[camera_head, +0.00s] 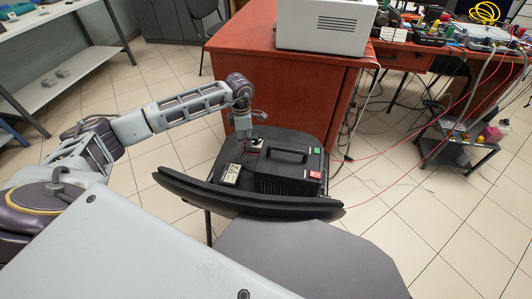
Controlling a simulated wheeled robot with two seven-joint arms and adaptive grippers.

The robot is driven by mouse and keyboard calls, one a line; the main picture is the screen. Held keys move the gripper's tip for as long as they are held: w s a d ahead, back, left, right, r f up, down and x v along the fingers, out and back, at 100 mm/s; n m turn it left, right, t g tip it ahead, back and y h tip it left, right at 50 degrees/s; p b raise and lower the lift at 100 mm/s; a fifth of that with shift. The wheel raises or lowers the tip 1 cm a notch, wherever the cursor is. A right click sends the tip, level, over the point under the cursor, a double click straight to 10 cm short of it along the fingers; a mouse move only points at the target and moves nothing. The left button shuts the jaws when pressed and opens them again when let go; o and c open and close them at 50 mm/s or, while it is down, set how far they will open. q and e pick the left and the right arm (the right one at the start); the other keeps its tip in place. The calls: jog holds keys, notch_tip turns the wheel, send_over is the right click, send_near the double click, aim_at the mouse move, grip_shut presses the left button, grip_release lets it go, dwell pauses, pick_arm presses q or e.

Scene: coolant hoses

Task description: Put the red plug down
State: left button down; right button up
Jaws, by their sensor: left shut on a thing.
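My left gripper (252,143) points down over the back left of a black box (284,180) with a carrying handle, which sits on a dark chair. The gripper is shut on the red plug, which is small and mostly hidden; only a trace of red shows at the fingertips. Whether the plug touches anything below is too small to tell. The box has a green patch and a red patch on its right side. My right gripper is out of view.
A small pale block (231,174) lies left of the box on the chair seat. The chair's curved black backrest (250,198) stands in front. A red desk (290,95) with a white machine (325,25) stands behind. Cables hang at the right; tiled floor (410,200) is open there.

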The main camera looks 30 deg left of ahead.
aim_at(245, 144)
pick_arm(q)
jog(key=shift+a+r, duration=0.1)
jog(key=shift+r, duration=0.1)
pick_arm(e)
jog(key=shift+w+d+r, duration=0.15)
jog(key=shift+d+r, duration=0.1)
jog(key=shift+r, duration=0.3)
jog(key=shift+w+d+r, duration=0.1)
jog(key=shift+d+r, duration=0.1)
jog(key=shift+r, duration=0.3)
pick_arm(q)
jog(key=shift+f, duration=0.2)
jog(key=shift+f, duration=0.2)
notch_tip(245, 144, down, 4)
jog(key=shift+f+b, duration=0.15)
jog(key=shift+b, duration=0.55)
jog(key=shift+f, duration=0.7)
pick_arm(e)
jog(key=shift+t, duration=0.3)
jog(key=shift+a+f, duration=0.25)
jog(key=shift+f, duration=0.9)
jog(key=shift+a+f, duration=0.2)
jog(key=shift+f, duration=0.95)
